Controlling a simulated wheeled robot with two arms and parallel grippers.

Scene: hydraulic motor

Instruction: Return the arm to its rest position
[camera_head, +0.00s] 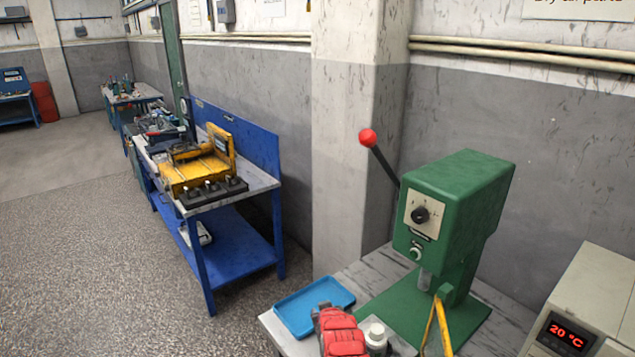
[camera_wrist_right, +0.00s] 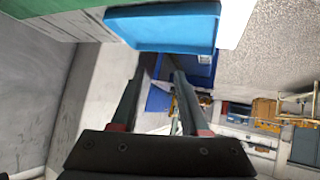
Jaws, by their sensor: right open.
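My right gripper (camera_wrist_right: 164,70) shows in the right wrist view. Its two dark fingers stand apart with nothing between them, so it is open and empty. The blue tray (camera_wrist_right: 165,24) lies beyond the fingertips at the top of that view, apart from them. No gripper shows in the head view, and my left gripper is in neither view.
In the head view, a green press (camera_head: 455,205) with a red-knobbed lever stands on a bench. A blue tray (camera_head: 313,306), a red object (camera_head: 342,334) and a white-topped container (camera_head: 376,336) are beside it. A temperature unit (camera_head: 590,310) stands right. Open floor (camera_head: 90,270) lies left.

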